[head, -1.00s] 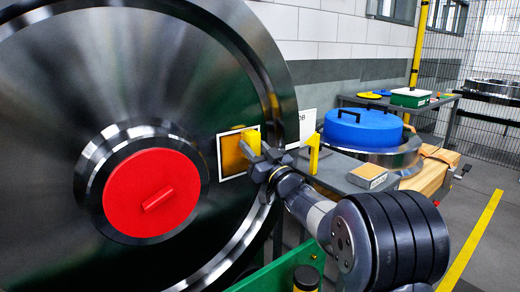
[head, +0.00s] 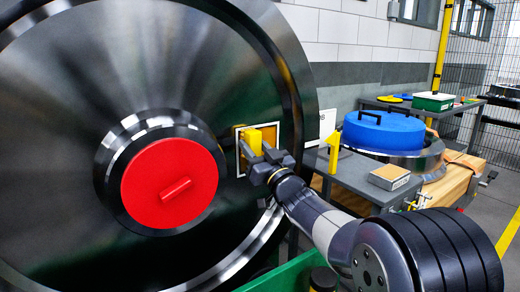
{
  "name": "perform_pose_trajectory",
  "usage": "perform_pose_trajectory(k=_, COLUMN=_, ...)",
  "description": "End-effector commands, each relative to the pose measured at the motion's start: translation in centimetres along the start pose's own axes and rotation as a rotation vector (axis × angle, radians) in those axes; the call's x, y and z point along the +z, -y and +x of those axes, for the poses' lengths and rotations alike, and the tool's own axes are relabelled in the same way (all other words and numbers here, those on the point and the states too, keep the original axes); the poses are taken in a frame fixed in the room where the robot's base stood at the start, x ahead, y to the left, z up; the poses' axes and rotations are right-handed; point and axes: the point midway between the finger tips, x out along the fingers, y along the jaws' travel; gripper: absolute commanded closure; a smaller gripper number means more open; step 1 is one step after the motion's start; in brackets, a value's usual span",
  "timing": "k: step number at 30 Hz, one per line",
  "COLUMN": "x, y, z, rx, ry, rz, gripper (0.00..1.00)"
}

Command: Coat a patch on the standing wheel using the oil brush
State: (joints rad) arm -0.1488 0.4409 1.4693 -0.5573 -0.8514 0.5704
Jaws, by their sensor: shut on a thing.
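The standing wheel (head: 70,110) is a large dark shiny steel disc with a red hub cap (head: 170,185), filling the left of the head view. A white-framed square patch (head: 240,150) lies on its right side, with amber colour showing inside. My gripper (head: 265,160) is shut on the oil brush (head: 263,137), a yellow block, in front of the patch. The brush and jaws cover much of the patch. I cannot tell whether the brush touches the wheel face.
A grey table (head: 350,178) behind my arm bears a yellow upright piece (head: 334,150) and a small box (head: 389,177). A blue lid (head: 375,130) sits on a metal ring farther back. A green rail (head: 285,275) runs below my arm.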

Motion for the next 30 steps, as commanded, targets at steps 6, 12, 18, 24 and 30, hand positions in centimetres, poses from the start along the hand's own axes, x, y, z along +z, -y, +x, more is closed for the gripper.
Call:
perform_pose_trajectory(k=6, x=0.1, y=1.9, z=0.0, rx=-0.001, ry=-0.001, rz=0.000, gripper=0.91)
perform_pose_trajectory(k=12, x=0.1, y=2.2, z=0.1, rx=0.000, ry=0.001, rz=0.000, gripper=0.91)
perform_pose_trajectory(k=18, x=0.0, y=2.2, z=-0.1, rx=0.000, ry=0.000, rz=-0.001, gripper=0.91)
perform_pose_trajectory(k=24, x=-0.7, y=2.2, z=-1.9, rx=0.001, ry=-0.001, rz=-0.003, gripper=0.91)
perform_pose_trajectory(k=30, x=-1.5, y=2.1, z=-3.8, rx=0.001, ry=-0.002, rz=-0.002, gripper=0.91)
